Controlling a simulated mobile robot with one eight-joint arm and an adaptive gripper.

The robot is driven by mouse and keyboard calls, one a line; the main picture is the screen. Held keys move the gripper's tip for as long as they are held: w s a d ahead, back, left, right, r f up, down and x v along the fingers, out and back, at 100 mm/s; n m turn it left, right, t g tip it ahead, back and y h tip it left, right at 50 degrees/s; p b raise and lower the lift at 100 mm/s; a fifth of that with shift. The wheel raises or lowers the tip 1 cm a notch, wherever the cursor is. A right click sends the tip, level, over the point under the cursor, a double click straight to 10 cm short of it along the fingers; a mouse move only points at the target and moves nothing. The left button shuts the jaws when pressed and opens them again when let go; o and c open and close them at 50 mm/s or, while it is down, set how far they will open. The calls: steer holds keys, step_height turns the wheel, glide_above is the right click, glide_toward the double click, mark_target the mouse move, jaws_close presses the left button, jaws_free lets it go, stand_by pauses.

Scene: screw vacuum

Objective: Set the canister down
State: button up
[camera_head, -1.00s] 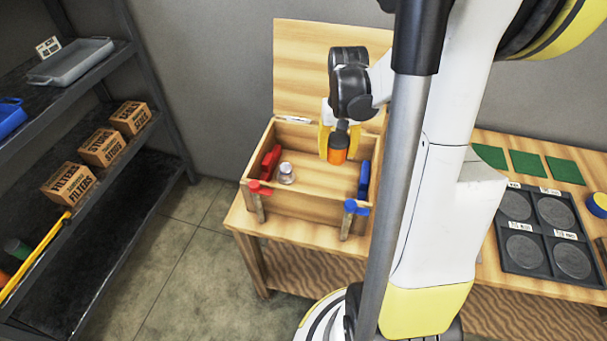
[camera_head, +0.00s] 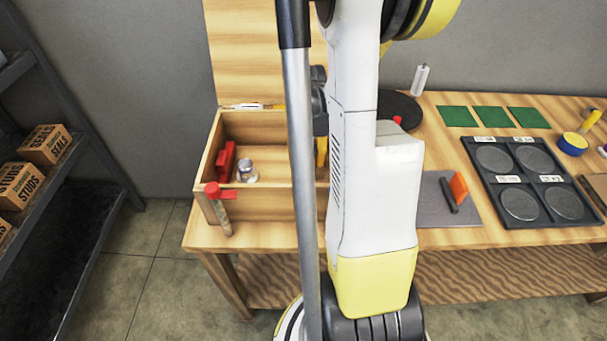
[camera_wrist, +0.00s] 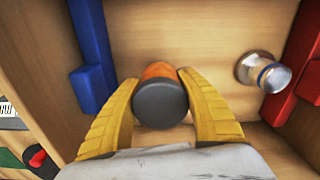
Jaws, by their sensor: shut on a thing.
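An orange canister with a dark grey end (camera_wrist: 160,103) is between the yellow fingers of my gripper (camera_wrist: 158,80) in the wrist view. The fingers are shut on it from both sides. The canister is over or inside the open wooden box (camera_head: 205,172); whether it touches the box floor I cannot tell. In the head view my arm hides the canister and most of the gripper; only a sliver of yellow finger shows.
A blue piece (camera_wrist: 92,50) lines the opposite wall. Right of my arm are a grey mat (camera_head: 440,207) and a black tray (camera_head: 540,180).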

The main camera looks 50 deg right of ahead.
mark_target(307, 150)
steer(key=shift+f+b, duration=0.75)
steer(key=shift+f, duration=1.05)
steer(key=shift+f, duration=0.1)
steer(key=o, duration=1.2)
step_height(307, 150, up, 12)
steer(key=p, duration=0.5)
steer(key=shift+r, duration=0.2)
